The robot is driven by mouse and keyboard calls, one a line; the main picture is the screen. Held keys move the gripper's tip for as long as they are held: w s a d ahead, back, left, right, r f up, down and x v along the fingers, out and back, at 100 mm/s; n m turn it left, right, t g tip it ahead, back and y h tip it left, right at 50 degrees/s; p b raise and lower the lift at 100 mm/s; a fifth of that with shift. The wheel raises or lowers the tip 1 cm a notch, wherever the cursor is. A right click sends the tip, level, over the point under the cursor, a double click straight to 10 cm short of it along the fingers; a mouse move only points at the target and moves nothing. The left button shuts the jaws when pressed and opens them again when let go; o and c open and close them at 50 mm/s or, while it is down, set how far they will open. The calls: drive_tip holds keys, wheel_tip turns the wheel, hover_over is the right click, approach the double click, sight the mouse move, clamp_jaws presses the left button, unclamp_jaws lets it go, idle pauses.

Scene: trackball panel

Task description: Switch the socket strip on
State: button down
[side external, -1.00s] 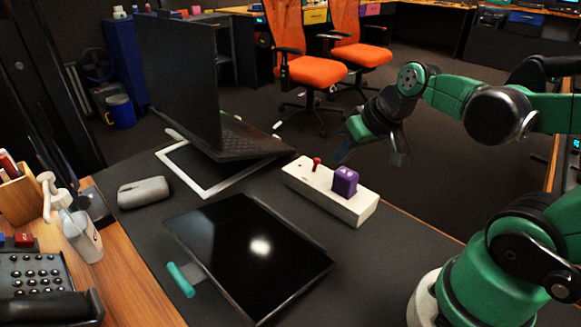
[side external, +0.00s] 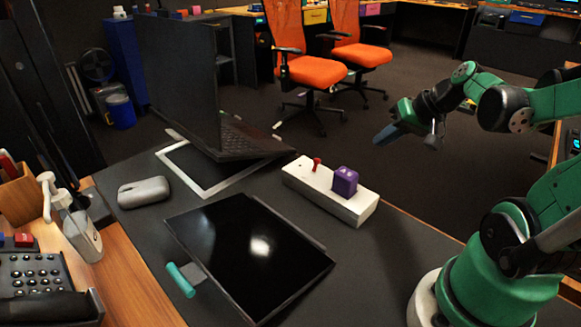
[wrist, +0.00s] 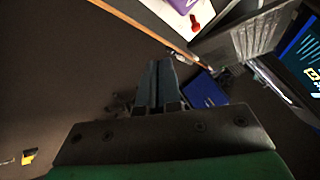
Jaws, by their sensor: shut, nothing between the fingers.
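The white socket strip (side external: 330,195) lies on the dark desk mat near its far right edge. A small red switch lever (side external: 316,163) stands up from its left end. A purple plug block (side external: 345,181) sits nearer its right end. My gripper (side external: 380,137) is shut and empty, up and to the right of the strip, apart from it and out past the desk edge. In the wrist view my closed fingers (wrist: 160,75) point toward the floor side. The red lever (wrist: 201,22) shows at the top there, with only part of the strip (wrist: 166,12) in frame.
An open laptop (side external: 185,85) stands left of the strip. Orange chairs (side external: 310,70) stand beyond the desk. The air between gripper and strip is clear.

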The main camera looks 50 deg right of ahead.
sight(317, 160)
drive_tip(key=x, duration=1)
drive_tip(key=shift+f, duration=0.1)
drive_tip(key=shift+w+a+r, duration=0.3)
drive_tip(key=shift+w+a, duration=0.65)
drive_tip(key=shift+a, duration=0.05)
drive_tip(key=shift+w+a+r, duration=0.15)
drive_tip(key=shift+w+a, duration=0.2)
drive_tip(key=shift+w, duration=0.05)
drive_tip(key=shift+a+r+n+h, duration=0.2)
drive_tip(key=shift+a+n+h, duration=0.15)
drive_tip(key=shift+h, duration=0.65)
drive_tip(key=shift+a+r+h, duration=0.1)
drive_tip(key=shift+a+h, duration=0.25)
drive_tip(key=shift+h, duration=0.05)
drive_tip(key=shift+a+r, duration=0.1)
drive_tip(key=shift+a, duration=0.5)
drive_tip(key=shift+r, duration=0.15)
drive_tip(key=shift+r, duration=0.65)
